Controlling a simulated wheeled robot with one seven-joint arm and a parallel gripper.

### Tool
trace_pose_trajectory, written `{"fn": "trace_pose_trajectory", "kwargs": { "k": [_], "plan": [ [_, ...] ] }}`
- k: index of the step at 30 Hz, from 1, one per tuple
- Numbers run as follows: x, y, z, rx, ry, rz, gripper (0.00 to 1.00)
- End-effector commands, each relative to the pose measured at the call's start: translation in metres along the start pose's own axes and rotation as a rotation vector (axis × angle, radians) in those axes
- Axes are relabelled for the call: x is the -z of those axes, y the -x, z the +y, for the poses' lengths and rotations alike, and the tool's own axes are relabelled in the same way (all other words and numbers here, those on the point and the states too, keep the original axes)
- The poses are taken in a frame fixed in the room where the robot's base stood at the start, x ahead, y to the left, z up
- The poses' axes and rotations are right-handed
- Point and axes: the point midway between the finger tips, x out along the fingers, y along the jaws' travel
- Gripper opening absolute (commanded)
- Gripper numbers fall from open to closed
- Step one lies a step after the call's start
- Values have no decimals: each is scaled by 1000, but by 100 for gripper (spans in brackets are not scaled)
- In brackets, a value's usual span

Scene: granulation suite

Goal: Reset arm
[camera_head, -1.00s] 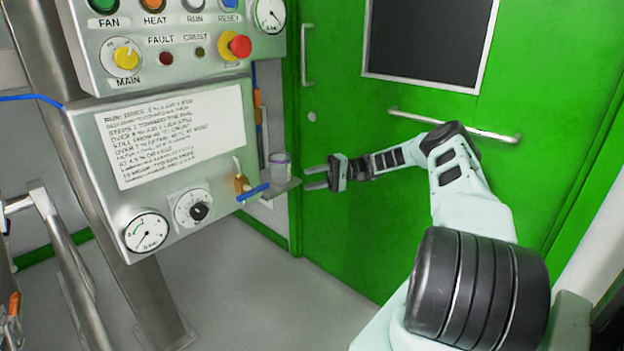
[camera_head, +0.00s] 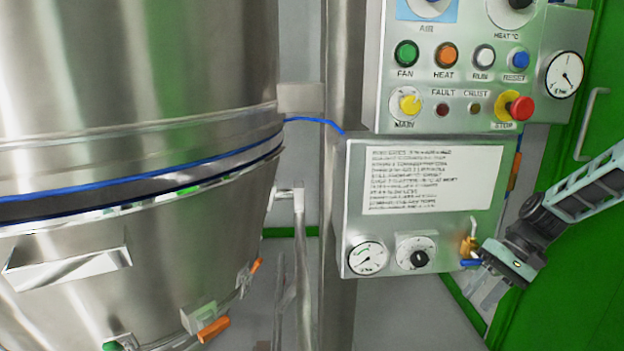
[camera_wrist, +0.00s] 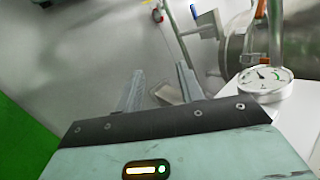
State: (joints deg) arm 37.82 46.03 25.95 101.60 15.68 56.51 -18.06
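My gripper (camera_head: 490,288) hangs at the lower right in the head view, in front of the right edge of the lower panel. In the wrist view my gripper (camera_wrist: 159,84) shows two grey fingers spread apart, with nothing clearly held between them. A small pale flat shape lies beyond the fingers there; I cannot tell what it is. My arm comes in from the right edge of the head view.
The lower panel (camera_head: 370,222) carries a dial, a knob and a brass valve (camera_head: 469,246) close to my gripper. The button panel (camera_head: 386,100) is above. A large steel vessel (camera_head: 130,80) fills the left. A green door (camera_head: 565,250) stands behind my arm.

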Motion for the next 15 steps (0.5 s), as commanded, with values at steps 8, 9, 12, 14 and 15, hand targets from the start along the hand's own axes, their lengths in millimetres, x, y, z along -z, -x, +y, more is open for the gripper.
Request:
{"fn": "trace_pose_trajectory", "kwargs": {
  "k": [8,9,12,14,15],
  "plan": [
    [-78,1,-33,-411,78,135,38],
    [-88,3,-36,-448,91,163,38],
    [-110,8,-42,-515,123,233,38],
    [-122,10,-45,-541,139,268,38],
    [-129,11,-47,-554,151,291,38]
  ]
}}
